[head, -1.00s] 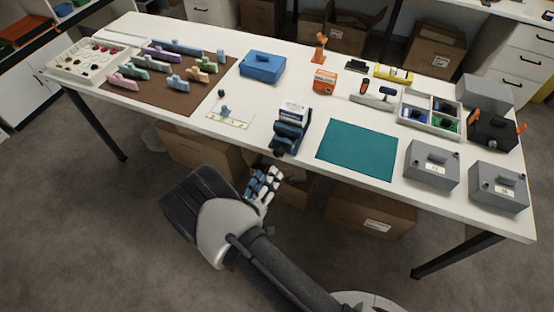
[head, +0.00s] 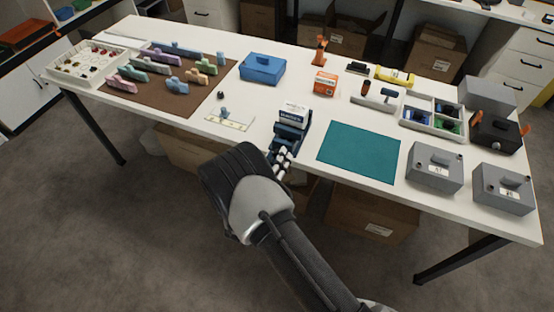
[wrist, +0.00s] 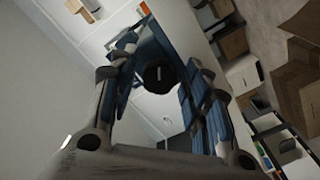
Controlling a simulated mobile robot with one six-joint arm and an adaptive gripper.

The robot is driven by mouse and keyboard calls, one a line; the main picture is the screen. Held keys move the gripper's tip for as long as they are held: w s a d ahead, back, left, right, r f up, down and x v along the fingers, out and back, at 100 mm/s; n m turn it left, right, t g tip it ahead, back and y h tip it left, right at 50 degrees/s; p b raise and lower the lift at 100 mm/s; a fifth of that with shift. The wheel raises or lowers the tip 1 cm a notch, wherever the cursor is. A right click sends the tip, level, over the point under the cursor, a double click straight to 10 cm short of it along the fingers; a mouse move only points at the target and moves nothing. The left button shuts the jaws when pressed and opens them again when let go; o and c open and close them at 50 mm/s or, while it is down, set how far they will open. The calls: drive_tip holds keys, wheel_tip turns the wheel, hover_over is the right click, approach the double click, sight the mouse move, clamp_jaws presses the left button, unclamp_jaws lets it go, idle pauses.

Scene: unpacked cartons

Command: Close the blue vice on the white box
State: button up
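The blue vice (head: 289,131) stands at the front edge of the white table, with the white box (head: 293,112) at its top between the jaws. The box has a dark blue label. My gripper (head: 282,157) is at the vice's front end, just off the table edge. In the wrist view, my gripper (wrist: 160,66) is open, its fingers on either side of a dark round knob (wrist: 158,76) on the vice. I cannot tell whether the fingers touch the knob. Part of the vice's front is hidden by my gripper in the head view.
A green mat (head: 358,152) lies right of the vice. A white ruled card (head: 229,122) lies to the left. An orange box (head: 325,83) and a blue case (head: 262,68) stand behind. Cartons sit under the table, one (head: 371,214) below the mat.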

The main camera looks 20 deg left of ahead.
drive_tip(key=c, duration=0.8)
drive_tip(key=shift+m, duration=0.3)
drive_tip(key=n, duration=3.2)
drive_tip(key=shift+a+r+n, duration=0.2)
drive_tip(key=shift+n, duration=0.2)
idle(0.5)
